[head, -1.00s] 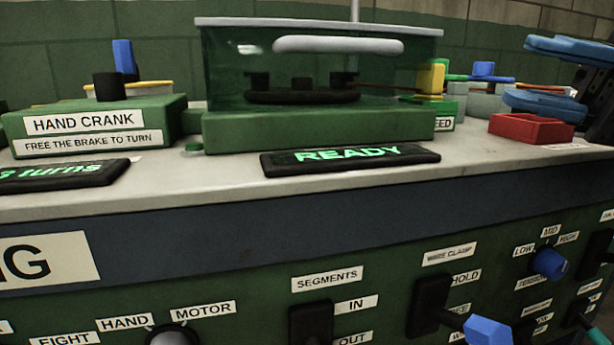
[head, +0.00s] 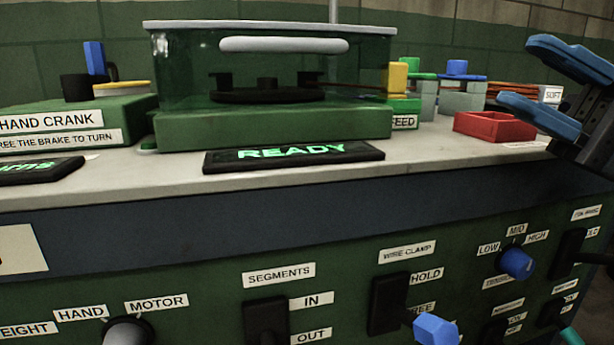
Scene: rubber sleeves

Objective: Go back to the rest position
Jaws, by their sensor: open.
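My gripper (head: 548,85) is at the upper right of the head view. Its two blue fingers are apart, one above the other, with nothing between them. It is above and to the right of a red open tray (head: 495,126) on the bench top, and apart from it as far as I can see. The rest of my arm runs out of the right edge.
A green-tinted clear cover (head: 200,75) stands over a winder on the bench, behind a READY display (head: 293,156). The hand crank block (head: 60,128) is at left. The front panel has a blue wire clamp lever (head: 436,330) and a blue tension knob (head: 516,263).

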